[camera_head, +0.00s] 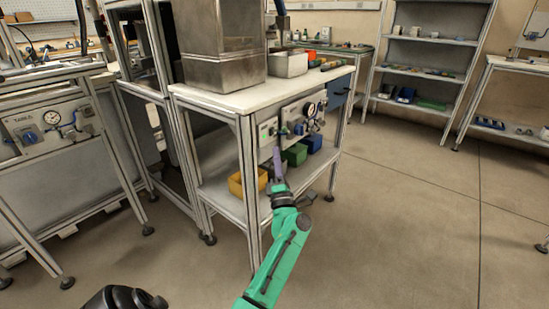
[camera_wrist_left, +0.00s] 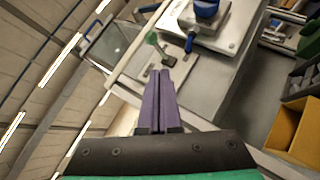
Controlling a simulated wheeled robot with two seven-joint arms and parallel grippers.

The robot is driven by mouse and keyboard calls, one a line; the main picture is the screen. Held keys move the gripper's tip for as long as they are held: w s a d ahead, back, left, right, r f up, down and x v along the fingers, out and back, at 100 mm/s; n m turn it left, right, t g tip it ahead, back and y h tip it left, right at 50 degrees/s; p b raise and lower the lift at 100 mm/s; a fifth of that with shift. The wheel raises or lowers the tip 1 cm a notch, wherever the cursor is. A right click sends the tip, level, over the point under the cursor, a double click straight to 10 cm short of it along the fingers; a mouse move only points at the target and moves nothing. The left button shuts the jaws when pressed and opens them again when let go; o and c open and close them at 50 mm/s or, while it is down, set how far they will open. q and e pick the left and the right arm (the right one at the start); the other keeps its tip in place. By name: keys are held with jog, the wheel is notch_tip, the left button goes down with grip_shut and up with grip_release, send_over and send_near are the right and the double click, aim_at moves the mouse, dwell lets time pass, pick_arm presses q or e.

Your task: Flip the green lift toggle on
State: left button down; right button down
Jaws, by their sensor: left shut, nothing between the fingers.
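The green toggle (camera_wrist_left: 152,38) shows in the left wrist view as a green-tipped lever on a pale plate (camera_wrist_left: 146,80), just past my fingertips. My left gripper (camera_head: 277,152) reaches up in front of this panel. Its purple fingers also show in the left wrist view (camera_wrist_left: 159,76), shut together with nothing between them. The fingertips are close below the toggle; I cannot tell whether they touch it.
A metal box (camera_head: 222,45) and a grey bin (camera_head: 288,64) stand on the bench top. A yellow bin (camera_head: 248,184), a green bin (camera_head: 295,154) and a blue bin sit on its lower shelf. Another panelled bench (camera_head: 50,125) stands left. Floor at right is clear.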

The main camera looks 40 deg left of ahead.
pick_arm(q)
jog(key=r+v, duration=0.1)
jog(key=v, duration=0.9)
jog(key=shift+s+d, duration=0.3)
jog(key=shift+d, duration=0.15)
pick_arm(e)
jog(key=shift+a+r, duration=0.15)
jog(key=shift+r, duration=0.25)
pick_arm(q)
jog(key=shift+r, duration=0.1)
pick_arm(e)
jog(key=shift+s, duration=0.1)
